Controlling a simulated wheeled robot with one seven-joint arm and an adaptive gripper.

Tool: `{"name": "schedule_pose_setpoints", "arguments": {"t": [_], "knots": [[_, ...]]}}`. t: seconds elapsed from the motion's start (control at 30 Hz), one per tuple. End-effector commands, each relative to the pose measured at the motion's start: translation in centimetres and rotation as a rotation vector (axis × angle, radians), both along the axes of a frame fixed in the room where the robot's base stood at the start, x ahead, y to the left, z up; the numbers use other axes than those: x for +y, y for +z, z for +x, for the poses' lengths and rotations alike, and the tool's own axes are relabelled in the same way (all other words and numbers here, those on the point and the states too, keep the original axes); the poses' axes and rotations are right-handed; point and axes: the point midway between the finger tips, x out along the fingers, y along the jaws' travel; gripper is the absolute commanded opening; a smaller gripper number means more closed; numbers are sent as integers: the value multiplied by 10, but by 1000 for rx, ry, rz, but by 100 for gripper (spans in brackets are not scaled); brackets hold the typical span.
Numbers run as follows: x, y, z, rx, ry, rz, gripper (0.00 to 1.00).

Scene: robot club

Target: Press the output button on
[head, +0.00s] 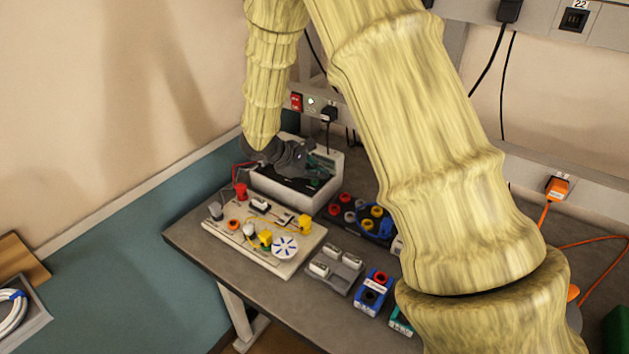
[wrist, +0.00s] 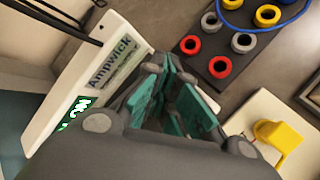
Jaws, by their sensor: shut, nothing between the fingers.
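A white bench power supply (head: 333,177) stands at the back of the grey table in the head view. Its front face with the "Ampwick" label (wrist: 110,62) and a lit green display (wrist: 78,112) shows at the left in the wrist view (wrist: 62,92). My gripper (head: 314,166) is right at the supply, overlapping its dark front in the head view. In the wrist view the teal-padded fingers (wrist: 180,82) are shut and empty, beside the labelled face. I cannot tell whether they touch it. I cannot make out the output button; the gripper covers part of the panel.
A cream circuit board (head: 270,262) with several parts lies in front of the supply. A dark tray of coloured rings (head: 345,213), a grey holder (head: 334,272) and a blue block (head: 374,292) stand to its right. My arm hides the table's right side.

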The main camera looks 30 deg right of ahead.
Motion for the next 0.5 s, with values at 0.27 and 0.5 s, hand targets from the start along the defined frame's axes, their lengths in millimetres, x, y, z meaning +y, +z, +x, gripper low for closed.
{"name": "schedule_pose_setpoints", "arguments": {"t": [0.27, 0.5], "knots": [[-1, 5, 0, 0, -2, 0, 0], [0, 8, 0, -1, -1, 0, 0]]}}
